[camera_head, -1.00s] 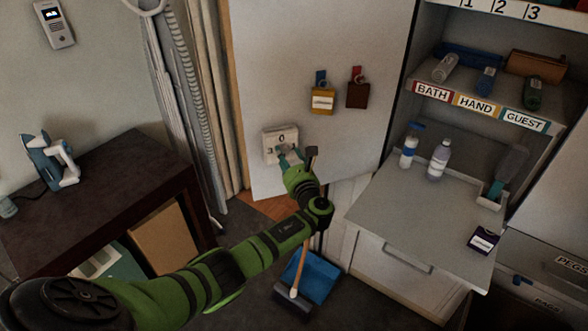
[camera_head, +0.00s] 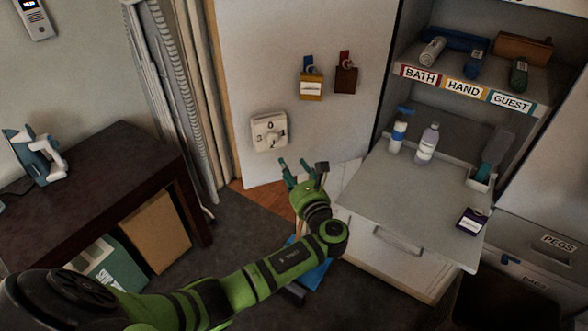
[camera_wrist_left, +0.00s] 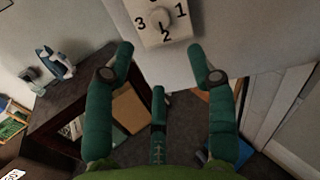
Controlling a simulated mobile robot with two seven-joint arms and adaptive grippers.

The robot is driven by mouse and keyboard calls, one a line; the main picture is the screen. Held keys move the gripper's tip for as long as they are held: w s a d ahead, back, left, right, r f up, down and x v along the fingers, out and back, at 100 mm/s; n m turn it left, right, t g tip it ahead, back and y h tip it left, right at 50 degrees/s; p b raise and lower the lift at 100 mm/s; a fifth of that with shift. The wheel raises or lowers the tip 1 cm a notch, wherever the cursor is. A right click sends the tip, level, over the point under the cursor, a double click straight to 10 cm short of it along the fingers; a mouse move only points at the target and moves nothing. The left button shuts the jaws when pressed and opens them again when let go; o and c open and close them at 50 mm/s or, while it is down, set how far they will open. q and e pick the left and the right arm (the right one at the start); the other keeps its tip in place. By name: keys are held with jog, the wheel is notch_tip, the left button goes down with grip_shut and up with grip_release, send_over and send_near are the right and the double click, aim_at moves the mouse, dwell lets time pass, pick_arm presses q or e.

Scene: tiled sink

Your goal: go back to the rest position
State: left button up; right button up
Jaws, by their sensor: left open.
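My left gripper (camera_head: 291,172) is open and empty at the end of the green arm, which comes in from the lower left. It is in the air below and a little right of the white dial box (camera_head: 269,132) on the pale panel. The gripper's fingers do not touch the box. In the left wrist view the spread teal fingers (camera_wrist_left: 160,75) show, with the dial box (camera_wrist_left: 160,20) ahead of them, marked with numbers around a round knob. My right gripper is not in view.
A dark table (camera_head: 98,180) with an iron (camera_head: 38,156) stands at the left. At the right is a shelf unit with bottles (camera_head: 427,145) and a pale counter (camera_head: 400,205). A yellow tag (camera_head: 311,86) and a brown tag (camera_head: 346,79) hang on the panel. A blue dustpan (camera_head: 318,275) is partly hidden behind my arm.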

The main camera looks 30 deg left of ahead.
pick_arm(q)
jog(key=s+d+f+n+g+h+b, duration=0.1)
jog(key=s+f+n+g+h, duration=0.15)
jog(key=s+f, duration=0.7)
jog(key=s+d+f+n+g+h+b, duration=0.1)
jog(key=s+f+n+h, duration=0.15)
jog(key=f, duration=1.35)
jog(key=s+f+n+g+h+b, duration=0.15)
jog(key=s+f+h, duration=0.3)
jog(key=f, duration=0.85)
jog(key=s+d+f+n+g+h+b, duration=0.1)
jog(key=s+f+n, duration=0.4)
jog(key=s, duration=0.6)
jog(key=s+d+f+n+g+h+b, duration=0.1)
jog(key=s+f+n, duration=0.4)
jog(key=s, duration=0.6)
jog(key=s+d+f+n+g+h+b, duration=0.1)
jog(key=s+d+f+n+g+h, duration=0.1)
jog(key=s, duration=0.9)
notch_tip(320, 180, down, 5)
jog(key=d+n+g, duration=0.1)
jog(key=d+n, duration=0.1)
jog(key=n, duration=0.1)
jog(key=shift+h, duration=0.35)
jog(key=shift+r, duration=0.1)
